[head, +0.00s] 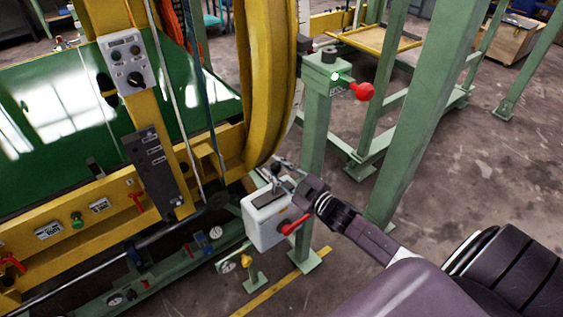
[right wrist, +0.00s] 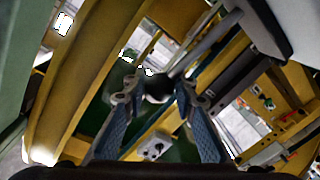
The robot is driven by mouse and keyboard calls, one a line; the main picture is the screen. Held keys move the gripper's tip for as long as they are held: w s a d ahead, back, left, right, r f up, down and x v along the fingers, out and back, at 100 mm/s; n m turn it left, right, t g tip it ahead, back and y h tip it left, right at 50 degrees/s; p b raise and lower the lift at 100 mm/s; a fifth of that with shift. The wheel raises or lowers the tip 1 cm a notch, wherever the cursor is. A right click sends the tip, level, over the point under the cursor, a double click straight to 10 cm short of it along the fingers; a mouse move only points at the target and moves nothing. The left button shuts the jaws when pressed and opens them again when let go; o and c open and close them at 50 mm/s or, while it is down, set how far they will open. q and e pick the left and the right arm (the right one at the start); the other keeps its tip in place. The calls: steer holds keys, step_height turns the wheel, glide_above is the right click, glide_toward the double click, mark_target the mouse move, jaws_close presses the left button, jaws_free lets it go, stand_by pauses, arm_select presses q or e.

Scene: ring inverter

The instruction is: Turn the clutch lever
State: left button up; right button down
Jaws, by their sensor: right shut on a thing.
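My right gripper (head: 282,174) is at the top of a white box (head: 264,224) low beside the yellow ring frame. In the right wrist view, the gripper (right wrist: 157,90) has its two fingers on either side of a dark round knob (right wrist: 159,86), shut on it. A grey rod (right wrist: 208,42) runs from this knob to the upper right, and together they look like the clutch lever. In the head view the knob is mostly hidden by the gripper. My left gripper is not in view.
A green post (head: 314,135) with a lit green lamp and a red knob (head: 362,91) stands right behind the gripper. The yellow ring frame (head: 268,80) and green panel (head: 60,110) fill the left. Open floor (head: 480,160) lies to the right.

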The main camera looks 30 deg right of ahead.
steer(key=shift+s+a+f+n+h, duration=0.1)
steer(key=shift+a+f+n+h, duration=0.05)
steer(key=shift+a+n, duration=0.9)
steer(key=shift+s+a+f+n+h, duration=0.1)
steer(key=shift+a+f+n+h, duration=0.1)
steer(key=shift+a+n, duration=0.85)
steer(key=shift+a+f+n+h, duration=0.15)
steer(key=shift+a+n, duration=0.85)
steer(key=shift+n, duration=0.1)
steer(key=c, duration=1.6)
jaws_free()
steer(key=shift+f, duration=0.1)
steer(key=shift+s+a, duration=0.1)
steer(key=shift+s, duration=0.05)
steer(key=s, duration=0.4)
steer(key=s+d+r, duration=0.1)
steer(key=s, duration=0.6)
steer(key=shift+s+d+r, duration=0.15)
steer(key=shift+s+d, duration=0.15)
steer(key=shift+d, duration=0.1)
